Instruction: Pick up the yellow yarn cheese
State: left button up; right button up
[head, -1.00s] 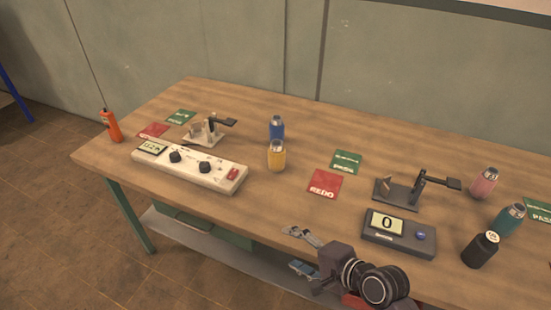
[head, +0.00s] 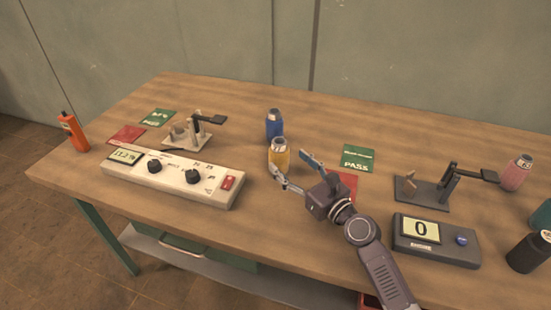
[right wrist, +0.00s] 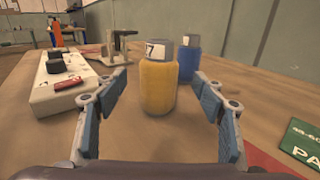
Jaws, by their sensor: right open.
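The yellow yarn cheese (head: 279,158) is a yellow cylinder with a grey top, upright on the wooden table. My right gripper (head: 289,165) is open and empty on its near right side, fingers pointing toward it. In the right wrist view the yellow yarn cheese (right wrist: 158,84) stands ahead, framed between the two spread fingers; I cannot tell whether the fingertips reach around it. A blue cylinder (head: 274,124) stands just behind it and also shows in the right wrist view (right wrist: 188,60). My left gripper is not in view.
A white control box (head: 175,178) lies left of the yellow cheese. A red card (head: 347,183) is partly hidden by my right arm; a green PASS card (head: 358,158) lies behind. A grey display box (head: 435,240), pink cylinder (head: 516,173) and black cylinder (head: 530,252) are at right.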

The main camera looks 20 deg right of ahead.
aim_at(285, 159)
jog(key=shift+x, duration=0.9)
jog(key=x, duration=0.3)
jog(key=shift+s+r, duration=0.1)
jog(key=shift+w+a, duration=0.15)
jog(key=shift+w, duration=0.3)
jog(key=c, duration=1.2)
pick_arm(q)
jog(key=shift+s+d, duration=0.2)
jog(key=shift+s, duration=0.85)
pick_arm(e)
jog(key=shift+c, duration=0.6)
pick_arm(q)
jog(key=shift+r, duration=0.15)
pick_arm(e)
jog(key=shift+r, duration=0.15)
